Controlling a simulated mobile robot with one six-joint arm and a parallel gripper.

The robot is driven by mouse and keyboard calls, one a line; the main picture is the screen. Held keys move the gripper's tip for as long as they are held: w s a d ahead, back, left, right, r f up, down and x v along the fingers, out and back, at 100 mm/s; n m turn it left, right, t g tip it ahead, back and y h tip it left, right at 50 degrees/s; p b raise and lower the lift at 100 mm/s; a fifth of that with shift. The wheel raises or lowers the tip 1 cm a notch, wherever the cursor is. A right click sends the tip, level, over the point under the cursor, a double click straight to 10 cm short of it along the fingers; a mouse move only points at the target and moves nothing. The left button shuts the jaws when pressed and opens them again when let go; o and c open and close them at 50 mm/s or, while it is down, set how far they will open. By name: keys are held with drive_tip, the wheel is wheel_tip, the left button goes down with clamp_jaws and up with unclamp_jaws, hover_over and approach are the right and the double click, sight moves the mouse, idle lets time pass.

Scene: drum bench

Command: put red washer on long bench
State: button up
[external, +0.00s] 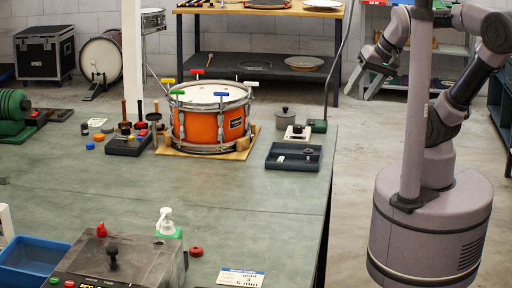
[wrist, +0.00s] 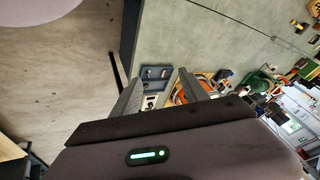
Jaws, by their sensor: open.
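I cannot make out the washer in the wrist view. My gripper (external: 372,62) is raised beyond the bench's right side, far from the washer. In the wrist view my gripper (wrist: 158,88) has its two fingers apart with nothing held between them. The bench top (wrist: 205,30) shows beyond them.
An orange drum (external: 208,125) stands on a board at the bench's back, with a dark tray (external: 293,158) to its right. A blue bin (external: 30,262), a grey machine (external: 120,258) and a printed card (external: 240,277) are at the front. The bench's middle is mostly clear.

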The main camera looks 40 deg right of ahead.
drive_tip(key=shift+s+d+f+m, duration=0.2)
drive_tip(key=shift+s+d+m, duration=0.15)
drive_tip(key=shift+d, duration=0.2)
drive_tip(key=shift+w, duration=0.15)
